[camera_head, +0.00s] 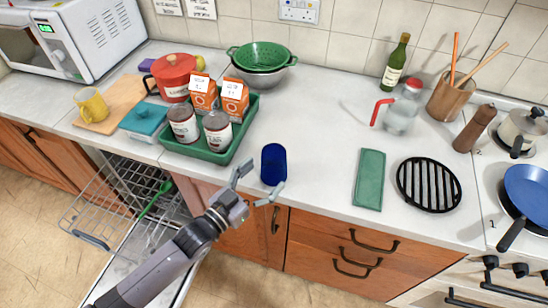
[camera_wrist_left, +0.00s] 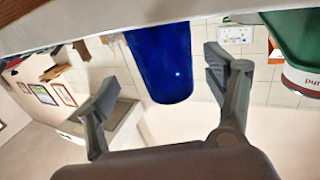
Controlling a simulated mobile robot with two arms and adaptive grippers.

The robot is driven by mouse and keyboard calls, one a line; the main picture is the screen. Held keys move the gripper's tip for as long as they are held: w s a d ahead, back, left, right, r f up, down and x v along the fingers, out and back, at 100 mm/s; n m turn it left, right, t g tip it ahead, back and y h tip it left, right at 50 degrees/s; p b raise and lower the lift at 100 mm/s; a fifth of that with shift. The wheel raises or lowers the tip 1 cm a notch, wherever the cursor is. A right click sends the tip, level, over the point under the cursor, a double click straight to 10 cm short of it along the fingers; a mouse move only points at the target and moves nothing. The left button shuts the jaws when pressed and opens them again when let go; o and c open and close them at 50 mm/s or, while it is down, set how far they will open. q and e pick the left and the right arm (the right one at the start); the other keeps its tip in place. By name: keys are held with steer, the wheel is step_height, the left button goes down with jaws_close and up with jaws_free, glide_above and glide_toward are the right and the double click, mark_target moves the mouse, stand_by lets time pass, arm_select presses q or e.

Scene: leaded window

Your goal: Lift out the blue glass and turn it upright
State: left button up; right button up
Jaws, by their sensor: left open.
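The blue glass (camera_head: 273,164) stands on the countertop close to its front edge. I cannot tell surely whether its mouth faces up or down. My left gripper (camera_head: 256,184) is open at the front of the glass, with one finger to its left and the other before its lower right. In the left wrist view, which is upside down, the blue glass (camera_wrist_left: 162,62) shows between the spread fingers of the left gripper (camera_wrist_left: 160,72), with gaps on both sides. My right gripper is not in view.
A green tray (camera_head: 205,154) with cans and cartons stands left of the glass. A folded green cloth (camera_head: 369,180) and a black trivet (camera_head: 429,185) lie to the right. Below the counter at left, a dishwasher rack (camera_head: 115,205) is pulled out. The counter between glass and cloth is clear.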

mark_target(266, 169)
arm_select(q)
steer(key=shift+w+d+r, duration=0.2)
steer(key=shift+w+d, duration=0.05)
steer(key=shift+w, duration=0.05)
steer(key=x, duration=0.1)
steer(key=p+x, duration=0.2)
steer(key=shift+w+r, duration=0.3)
steer(key=shift+w, duration=0.05)
steer(key=shift+w+d+f, duration=0.1)
steer(key=shift+w+d, duration=0.3)
steer(key=shift+a, duration=0.1)
steer(key=shift+c, duration=0.4)
steer(key=c, duration=1.4)
